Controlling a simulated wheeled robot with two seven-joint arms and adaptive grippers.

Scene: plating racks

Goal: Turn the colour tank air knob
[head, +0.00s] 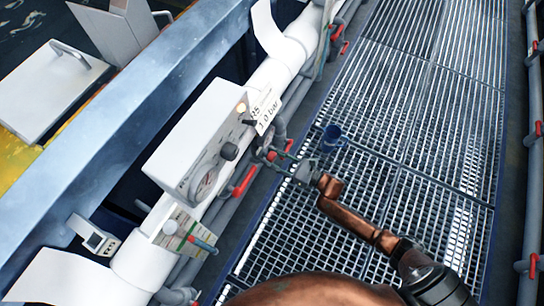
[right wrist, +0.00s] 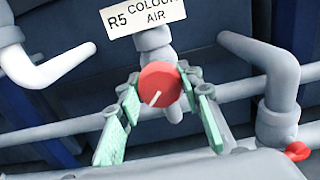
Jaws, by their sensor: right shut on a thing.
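The colour tank air knob (right wrist: 160,84) is a round red knob with a white pointer line that slants to the lower left. It sits below a white label reading "R5 COLOUR AIR" (right wrist: 143,14) in the right wrist view. My right gripper (right wrist: 161,98) has its green-padded fingers on either side of the knob, shut on it. In the head view my right gripper (head: 278,158) reaches in from the lower right to the pipework beside the white control box (head: 200,130). The gripper largely covers the knob there. My left gripper is not in view.
Grey pipes with red handles (head: 244,182) run alongside. A blue bucket (head: 332,138) stands on the grating (head: 420,90).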

